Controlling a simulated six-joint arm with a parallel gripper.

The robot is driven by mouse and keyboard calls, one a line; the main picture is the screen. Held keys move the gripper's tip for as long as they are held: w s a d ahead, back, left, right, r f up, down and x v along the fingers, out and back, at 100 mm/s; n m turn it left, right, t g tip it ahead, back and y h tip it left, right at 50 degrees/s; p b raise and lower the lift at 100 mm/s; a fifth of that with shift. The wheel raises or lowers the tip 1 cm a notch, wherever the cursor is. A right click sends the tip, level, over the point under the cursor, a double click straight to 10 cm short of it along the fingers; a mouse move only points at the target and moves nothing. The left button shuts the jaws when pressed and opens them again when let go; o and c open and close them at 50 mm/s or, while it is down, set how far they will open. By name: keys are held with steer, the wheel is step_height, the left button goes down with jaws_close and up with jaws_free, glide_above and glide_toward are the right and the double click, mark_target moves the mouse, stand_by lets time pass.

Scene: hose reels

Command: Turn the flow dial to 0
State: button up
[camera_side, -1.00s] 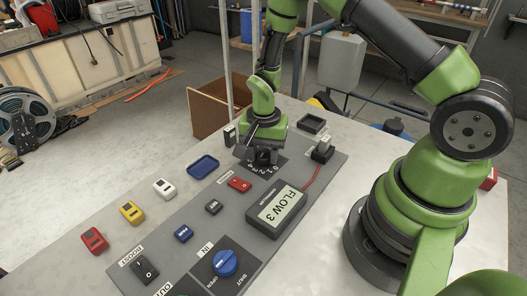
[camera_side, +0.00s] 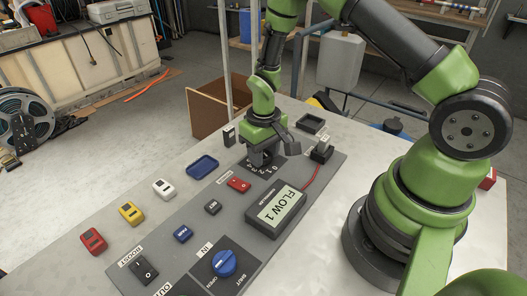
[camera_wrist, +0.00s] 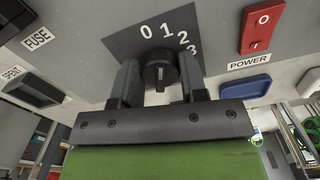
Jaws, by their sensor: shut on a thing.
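The flow dial (camera_wrist: 159,72) is a black knob on a dark plate marked 0, 1, 2, 3 in the wrist view. Its pointer's exact mark is hard to tell. My gripper (camera_wrist: 149,77) has its two fingers closed on either side of the dial. In the side view my gripper (camera_side: 262,155) is down over the dial plate and hides most of the dial; several of the plate's numbers show beside it. The controller display (camera_side: 276,211) reads FLOW 1.
A red power switch (camera_side: 238,185) sits near the dial. A blue tray (camera_side: 202,166) lies beside the panel. A blue valve knob (camera_side: 224,262) labelled IN is at the front. Yellow (camera_side: 132,212), red (camera_side: 93,241) and white (camera_side: 165,189) blocks line the left side.

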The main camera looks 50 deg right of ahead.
steer(key=shift+n, duration=2.2)
steer(key=o, duration=0.9)
steer(key=shift+r, duration=0.1)
step_height(320, 180, up, 10)
steer(key=shift+f, duration=0.1)
steer(key=s+a+r+m+t, duration=0.1)
steer(key=s+r+t, duration=0.1)
steer(key=r, duration=0.5)
steer(key=s+a+r+m+t, duration=0.1)
steer(key=s+r+m, duration=0.15)
steer(key=r, duration=0.35)
steer(key=s+a+r+m+t, duration=0.1)
steer(key=s+r, duration=0.1)
steer(key=s, duration=0.2)
steer(key=s+a+r+t+y, duration=0.1)
steer(key=s+r, duration=0.1)
steer(key=s, duration=0.2)
steer(key=s+a+r+m+t+y, duration=0.1)
steer(key=s+r+t, duration=0.1)
steer(key=s, duration=0.2)
steer(key=shift+a+r+m, duration=0.1)
steer(key=shift+r+m, duration=0.1)
steer(key=shift+m, duration=0.15)
